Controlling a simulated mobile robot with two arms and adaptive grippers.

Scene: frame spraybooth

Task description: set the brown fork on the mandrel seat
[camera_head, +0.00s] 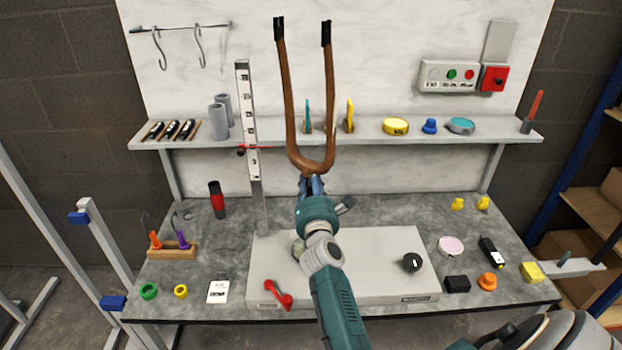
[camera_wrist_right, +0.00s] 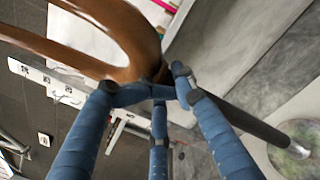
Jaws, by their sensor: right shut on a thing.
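The brown fork (camera_head: 332,110) stands upright, its two legs with dark tips pointing up. My right gripper (camera_head: 312,187) is shut on it at the crown. The fork's brown crown and legs also show in the right wrist view (camera_wrist_right: 125,35), with my blue-wrapped fingers (camera_wrist_right: 160,95) around its base. A dark rod (camera_wrist_right: 250,122) runs from the grip toward a round, greenish-grey seat (camera_wrist_right: 293,145), which appears to be the mandrel seat. In the head view this seat (camera_head: 299,249) is partly hidden behind my gripper. I cannot tell whether the rod touches it. My left gripper is not in view.
A pale raised plate (camera_head: 385,250) lies on the grey bench, with a black knob (camera_head: 412,262) and a red handle (camera_head: 279,294). A tall ruled gauge (camera_head: 247,120) stands left of the fork. A shelf (camera_head: 270,137) with small items crosses behind it.

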